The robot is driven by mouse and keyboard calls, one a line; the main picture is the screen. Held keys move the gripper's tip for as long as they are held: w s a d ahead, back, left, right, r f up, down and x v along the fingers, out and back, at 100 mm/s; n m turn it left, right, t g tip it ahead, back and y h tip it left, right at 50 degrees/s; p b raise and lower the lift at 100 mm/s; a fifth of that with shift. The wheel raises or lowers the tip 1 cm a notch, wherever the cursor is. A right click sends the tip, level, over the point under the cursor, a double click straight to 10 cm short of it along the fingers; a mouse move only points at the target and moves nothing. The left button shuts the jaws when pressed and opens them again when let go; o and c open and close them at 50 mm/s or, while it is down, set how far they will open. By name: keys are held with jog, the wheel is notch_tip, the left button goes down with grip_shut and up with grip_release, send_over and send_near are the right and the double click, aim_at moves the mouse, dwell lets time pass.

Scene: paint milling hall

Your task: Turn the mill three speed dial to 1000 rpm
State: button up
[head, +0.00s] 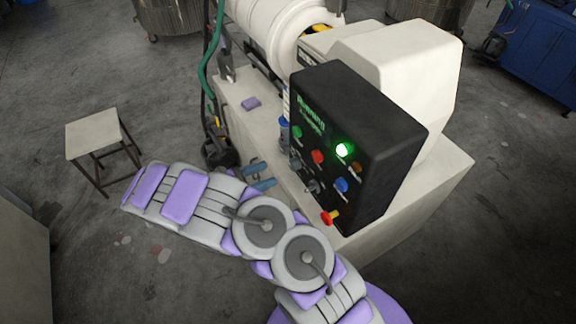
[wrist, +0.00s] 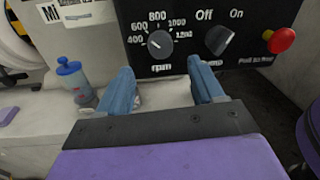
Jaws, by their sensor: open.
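The speed dial (wrist: 160,43) is a round black knob on the black control panel (wrist: 110,20) in the wrist view, marked 400 to 1200 with "rpm" below. Its pale pointer mark seems turned to the left side, near 400 to 600; the exact setting is hard to read. The dial also shows small in the head view (head: 295,163). My gripper (wrist: 160,76) has its two blue fingers spread, below and in front of the dial, with nothing between them. It also shows in the head view (head: 262,176). The nameplate is cut off, so the mill's number is unread.
Right of the dial are an Off/On knob (wrist: 220,38) and a red stop button (wrist: 280,40). A blue-capped bottle (wrist: 75,82) stands left of my fingers on the pale bench top. A stool (head: 95,135) stands at left on open floor.

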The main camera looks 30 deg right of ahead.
aim_at(290, 165)
jog(key=d, duration=0.3)
jog(key=shift+d+f, duration=0.15)
jog(key=shift+s+d+b, duration=0.1)
jog(key=shift+d+b, duration=0.25)
jog(key=shift+d, duration=0.4)
jog(key=d, duration=0.4)
jog(key=shift+a, duration=0.65)
jog(key=shift+c, duration=1.2)
jog(key=shift+a, duration=0.4)
jog(key=c, duration=0.3)
jog(key=shift+s+d, duration=0.1)
jog(key=shift+d, duration=0.2)
jog(key=c, duration=0.5)
